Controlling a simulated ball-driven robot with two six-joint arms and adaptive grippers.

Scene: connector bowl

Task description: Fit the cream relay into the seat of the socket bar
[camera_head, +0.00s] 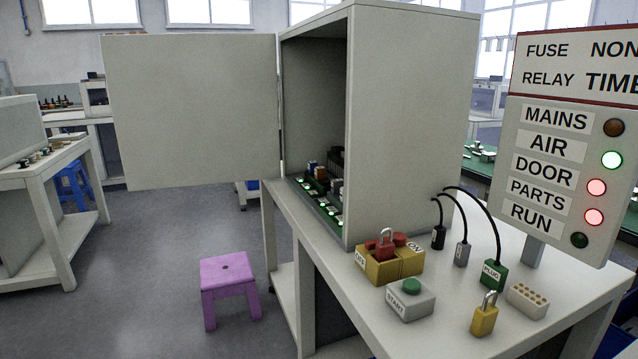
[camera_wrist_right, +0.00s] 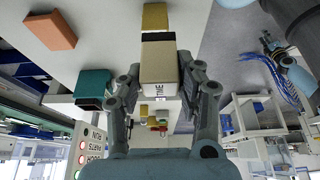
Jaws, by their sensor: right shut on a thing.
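The cream relay (camera_wrist_right: 158,62) shows in the right wrist view, a boxy block with a dark band at one end and a label with black letters. My right gripper (camera_wrist_right: 160,84) is shut on it, one finger on each side. Neither gripper shows in the head view. Inside the open cabinet, a green strip (camera_head: 328,208) carries several small blocks and lit green lamps; it may be the socket bar. The cabinet's side wall hides part of it, and I cannot make out an empty seat.
The cabinet (camera_head: 410,110) has its door (camera_head: 190,110) swung open to the left. On the table (camera_head: 345,295) stand a yellow-and-red switch box (camera_head: 378,270), a start button box (camera_head: 410,302), a yellow padlock (camera_head: 484,318), cabled plugs and a cream holed block (camera_head: 527,300). A sign (camera_head: 570,150) stands right.

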